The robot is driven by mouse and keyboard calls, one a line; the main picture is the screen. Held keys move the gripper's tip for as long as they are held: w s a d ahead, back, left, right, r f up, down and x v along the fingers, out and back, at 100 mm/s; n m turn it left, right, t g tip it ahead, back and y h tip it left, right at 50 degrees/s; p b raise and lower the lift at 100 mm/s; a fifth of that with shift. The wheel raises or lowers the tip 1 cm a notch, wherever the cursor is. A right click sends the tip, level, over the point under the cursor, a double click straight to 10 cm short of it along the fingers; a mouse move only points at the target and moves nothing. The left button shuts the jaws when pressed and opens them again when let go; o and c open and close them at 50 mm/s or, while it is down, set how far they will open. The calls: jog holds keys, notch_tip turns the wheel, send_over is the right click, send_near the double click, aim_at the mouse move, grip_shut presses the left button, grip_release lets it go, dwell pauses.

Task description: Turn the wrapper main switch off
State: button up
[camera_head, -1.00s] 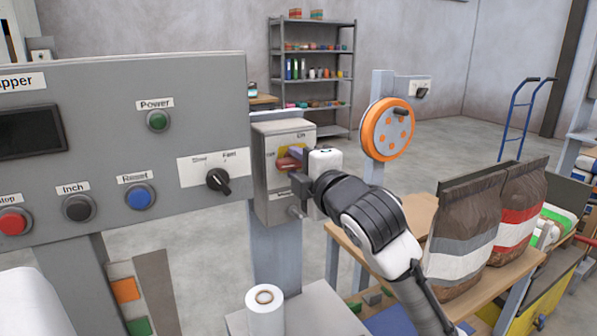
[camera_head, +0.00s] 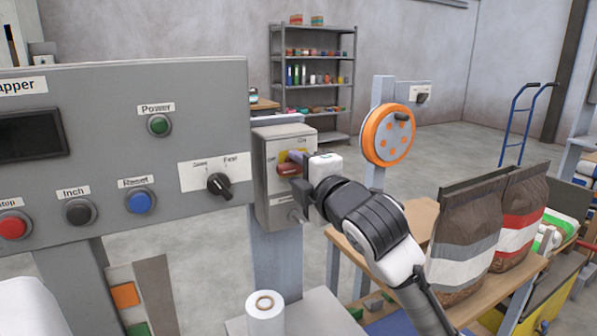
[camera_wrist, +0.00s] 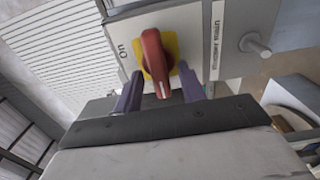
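The wrapper main switch (camera_head: 287,169) is a red rotary handle on a yellow plate, on the front of a grey box (camera_head: 262,210). In the wrist view, its red handle (camera_wrist: 153,52) points down the picture, away from the "On" label at its left. In the head view, the handle lies roughly level and points left toward the "OFF" label. My gripper (camera_wrist: 160,76) has one purple finger on each side of the handle, with a visible gap on both sides. It is open. The gripper body hides the area below the handle's tip in the wrist view.
The grey wrapper panel (camera_head: 200,100) with buttons and a speed knob stands directly left of the box. A metal peg (camera_wrist: 255,44) sticks out beside the switch. A wooden table (camera_head: 350,243) with brown bags (camera_head: 464,240) is at the right, under my arm.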

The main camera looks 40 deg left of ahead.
jog(key=b+v, duration=0.1)
jog(key=v, duration=1.2)
jog(key=shift+d+b, duration=0.25)
jog(key=shift+b, duration=0.1)
jog(key=shift+s, duration=0.15)
